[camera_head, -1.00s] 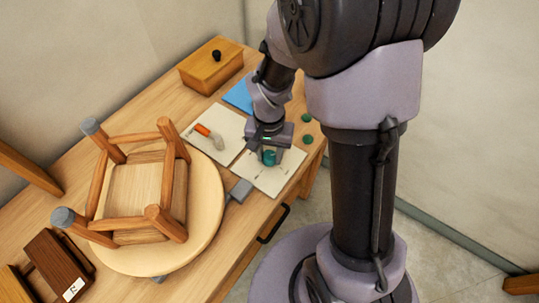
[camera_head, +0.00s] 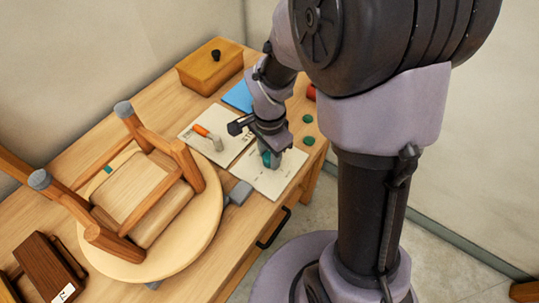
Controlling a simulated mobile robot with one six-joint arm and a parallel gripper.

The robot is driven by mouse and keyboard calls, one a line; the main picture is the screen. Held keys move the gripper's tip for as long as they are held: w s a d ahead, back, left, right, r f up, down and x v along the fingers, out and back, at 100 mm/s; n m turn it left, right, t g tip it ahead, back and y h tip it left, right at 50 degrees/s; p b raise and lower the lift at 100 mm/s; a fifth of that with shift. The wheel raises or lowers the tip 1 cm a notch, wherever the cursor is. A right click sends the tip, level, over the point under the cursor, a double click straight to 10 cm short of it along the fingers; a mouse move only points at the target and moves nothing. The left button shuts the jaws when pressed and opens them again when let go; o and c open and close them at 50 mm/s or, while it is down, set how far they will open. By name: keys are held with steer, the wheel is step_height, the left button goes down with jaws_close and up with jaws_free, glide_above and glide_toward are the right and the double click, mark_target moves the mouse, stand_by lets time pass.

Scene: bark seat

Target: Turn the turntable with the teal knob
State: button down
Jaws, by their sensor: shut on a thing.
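The turntable is a round pale wooden disc (camera_head: 200,238) on the bench, with an upturned wooden stool (camera_head: 135,186) on it. The stool's legs point up, and two show grey caps. My gripper (camera_head: 269,154) is shut on the teal knob (camera_head: 266,159), to the right of the disc. The fingers and wrist partly cover the knob.
White sheets (camera_head: 277,180) lie under and beside my gripper, one with an orange-handled tool (camera_head: 208,137). A grey block (camera_head: 238,193) sits by the disc's right rim. A wooden box (camera_head: 210,68) stands at the back, and a dark brown block (camera_head: 48,268) lies at front left.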

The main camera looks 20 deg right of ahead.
stand_by(0.3)
steer(key=c, duration=1)
jaws_free()
steer(key=shift+o, duration=0.2)
steer(key=shift+r, duration=0.1)
step_height(320, 180, up, 17)
steer(key=p, duration=0.7)
steer(key=shift+r, duration=0.15)
steer(key=s+a+r+n+t+y+b, duration=0.1)
steer(key=s+a+r+n+t, duration=0.1)
steer(key=s, duration=0.4)
steer(key=s+a+r+n+t+y+b, duration=0.1)
steer(key=s+r+n+t, duration=0.2)
steer(key=s+r+n, duration=0.2)
steer(key=s+n, duration=0.2)
steer(key=shift+a+n+t, duration=0.3)
steer(key=shift+a+t, duration=0.05)
steer(key=shift+t, duration=0.05)
